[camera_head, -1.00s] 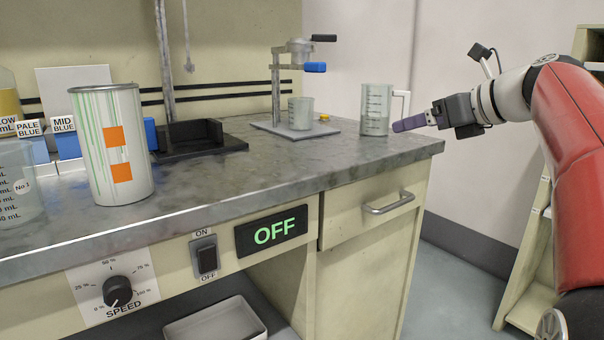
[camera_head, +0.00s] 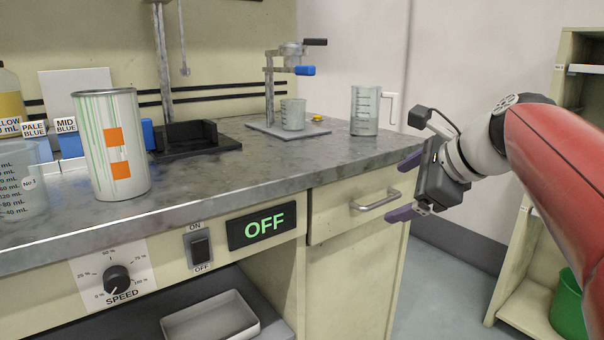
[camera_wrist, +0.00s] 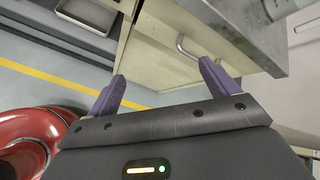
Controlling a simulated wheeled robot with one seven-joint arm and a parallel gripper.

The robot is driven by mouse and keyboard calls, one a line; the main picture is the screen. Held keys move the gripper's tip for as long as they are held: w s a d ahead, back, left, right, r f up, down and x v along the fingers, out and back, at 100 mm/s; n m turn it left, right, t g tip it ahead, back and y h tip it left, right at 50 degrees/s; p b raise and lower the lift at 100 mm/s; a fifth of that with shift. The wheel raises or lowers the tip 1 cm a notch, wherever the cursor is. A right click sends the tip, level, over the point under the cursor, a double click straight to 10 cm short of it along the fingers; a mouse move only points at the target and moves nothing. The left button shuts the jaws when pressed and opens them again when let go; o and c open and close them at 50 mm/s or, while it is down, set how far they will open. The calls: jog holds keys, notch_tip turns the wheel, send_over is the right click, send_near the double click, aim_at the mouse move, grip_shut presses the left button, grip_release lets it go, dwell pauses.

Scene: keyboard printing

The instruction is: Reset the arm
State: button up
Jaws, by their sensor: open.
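My gripper (camera_head: 408,187) is open and empty, with its two purple fingers spread apart. In the head view it is at the right end of the bench, in front of the drawer's side and apart from the bench. My red arm comes in from the right edge. In the wrist view my gripper (camera_wrist: 165,85) points toward the cabinet front, with the drawer handle (camera_wrist: 187,48) ahead between and beyond the fingers. Nothing is between the fingers.
The grey bench top (camera_head: 260,165) carries a striped can (camera_head: 120,150), a clear jug (camera_head: 365,110) near its right end, and a clamp stand (camera_head: 269,90). A drawer handle (camera_head: 376,200) juts out. Shelves (camera_head: 570,90) and a green bin (camera_head: 568,306) stand at right.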

jog(key=s+a+f+n+g+h+p, duration=0.1)
jog(key=s+f+n+h, duration=0.4)
jog(key=s+f+n, duration=1.5)
jog(key=shift+a+f+g+p, duration=0.3)
jog(key=shift+a+f+g, duration=0.1)
jog(key=shift+g, duration=0.5)
jog(key=shift+s, duration=0.1)
